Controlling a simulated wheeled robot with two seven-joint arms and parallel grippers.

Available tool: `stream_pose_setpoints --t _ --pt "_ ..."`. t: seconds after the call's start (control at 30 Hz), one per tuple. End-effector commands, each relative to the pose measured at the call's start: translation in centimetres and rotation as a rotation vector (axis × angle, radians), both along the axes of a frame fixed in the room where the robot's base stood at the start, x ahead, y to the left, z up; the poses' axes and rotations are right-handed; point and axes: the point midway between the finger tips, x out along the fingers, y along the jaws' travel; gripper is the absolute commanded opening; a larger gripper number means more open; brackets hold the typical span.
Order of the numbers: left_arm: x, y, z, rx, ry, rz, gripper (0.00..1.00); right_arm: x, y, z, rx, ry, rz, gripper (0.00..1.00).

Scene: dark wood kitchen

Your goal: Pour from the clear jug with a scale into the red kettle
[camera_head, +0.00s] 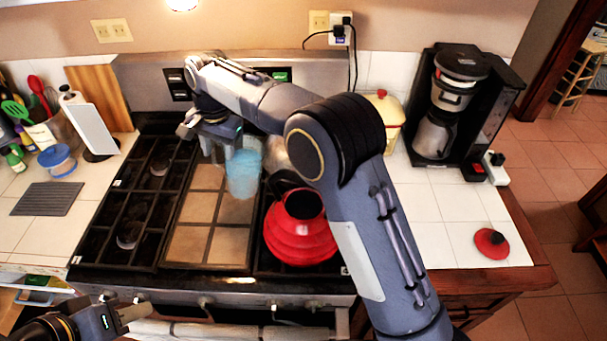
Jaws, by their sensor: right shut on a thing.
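The red kettle (300,243) stands on the right part of the stove. Its top looks dark and open, and my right arm partly covers its right side. The clear jug (243,174), with pale blue in it, is to the left of the kettle and a little behind it, apart from the kettle's body and looking roughly upright. Its scale is too small to read. My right gripper (220,143) is shut on the jug at its upper left. My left gripper (130,311) is low at the front left, away from both; its jaw gap is unclear.
A red lid (491,242) lies on the right counter. A coffee maker (462,112) and a cream canister (385,115) stand behind. Dark grates (140,215) fill the stove's left. A utensil holder and a blue-lidded tub (57,160) are at the left.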

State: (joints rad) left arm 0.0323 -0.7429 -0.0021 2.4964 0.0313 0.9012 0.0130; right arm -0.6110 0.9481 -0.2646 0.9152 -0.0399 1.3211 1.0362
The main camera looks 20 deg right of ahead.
Motion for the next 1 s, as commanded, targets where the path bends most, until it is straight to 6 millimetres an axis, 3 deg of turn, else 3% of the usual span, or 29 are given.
stream_pose_setpoints --t 0.5,1.0 --pt "0.0 0.0 0.0 0.000 0.000 0.000 0.36 -2.1 -2.8 4.6 0.270 -0.210 -0.002 0.00" --pt "0.0 0.0 0.0 0.000 0.000 0.000 0.36 -3.3 -4.3 6.6 0.402 -0.312 0.000 0.00"
